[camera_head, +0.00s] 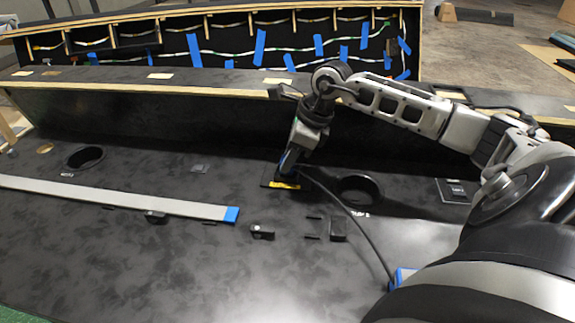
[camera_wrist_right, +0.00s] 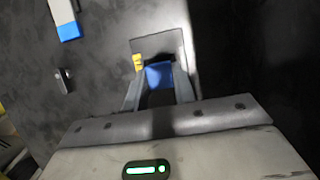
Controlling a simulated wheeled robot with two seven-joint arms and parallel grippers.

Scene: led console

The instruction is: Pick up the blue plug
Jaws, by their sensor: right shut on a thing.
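The blue plug (camera_wrist_right: 159,75) shows between the two fingers of my right gripper (camera_wrist_right: 159,88) in the right wrist view. The fingers are shut on it. It sits over a dark square plate with yellow marks (camera_wrist_right: 137,62) on the console; I cannot tell whether it is still seated there. In the head view the right gripper (camera_head: 288,165) points down at this plate (camera_head: 283,185), and the plug is mostly hidden by the fingers. A black cable (camera_head: 345,207) runs from there to the lower right. My left gripper is not in view.
A long grey strip with a blue end (camera_head: 231,214) lies on the black console at left. Round holes (camera_head: 84,157) (camera_head: 360,189) lie left and right. Small black blocks (camera_head: 262,232) (camera_head: 338,229) stand in front. A raised panel with blue tape (camera_head: 259,48) is behind.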

